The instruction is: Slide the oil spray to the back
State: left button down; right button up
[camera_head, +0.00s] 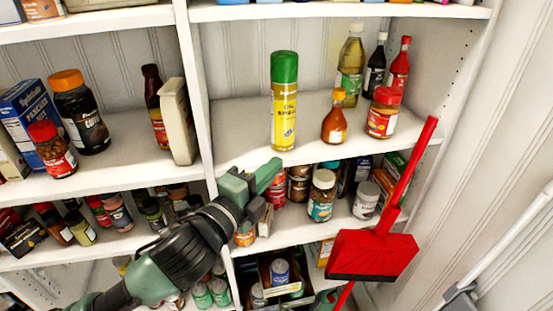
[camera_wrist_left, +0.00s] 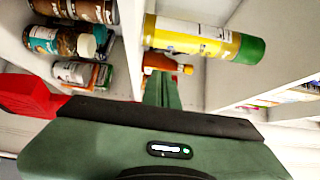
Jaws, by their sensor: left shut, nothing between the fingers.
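The oil spray (camera_head: 284,110) is a tall yellow can with a green cap, standing upright near the front of the right-hand shelf. It also shows in the left wrist view (camera_wrist_left: 195,38), lying sideways in that picture. My left gripper (camera_head: 270,172) is shut and empty, in front of the shelf edge and just below the can. Its closed fingers (camera_wrist_left: 161,90) point toward the shelf in the wrist view, apart from the can. A small green part at the bottom edge of the head view may be my right gripper; its jaws cannot be made out.
An orange sauce bottle (camera_head: 334,122), a red-lidded jar (camera_head: 383,113) and several bottles stand right of the can. The shelf (camera_head: 235,125) is clear behind and left of it. A red dustpan (camera_head: 372,255) is in front at right. A divider (camera_head: 193,90) stands left.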

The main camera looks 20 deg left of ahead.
aim_at(275, 138)
pick_arm(q)
jog(key=w, duration=0.2)
jog(key=w+a+p, duration=0.1)
jog(key=w, duration=0.1)
jog(key=w+p, duration=0.1)
jog(key=w, duration=0.1)
jog(key=shift+w+a+r, duration=0.1)
jog(key=shift+w+a, duration=0.15)
jog(key=shift+w, duration=0.15)
jog(key=shift+w, duration=0.1)
jog(key=w+a, duration=0.1)
jog(key=w+a+p, duration=0.1)
jog(key=shift+w, duration=0.55)
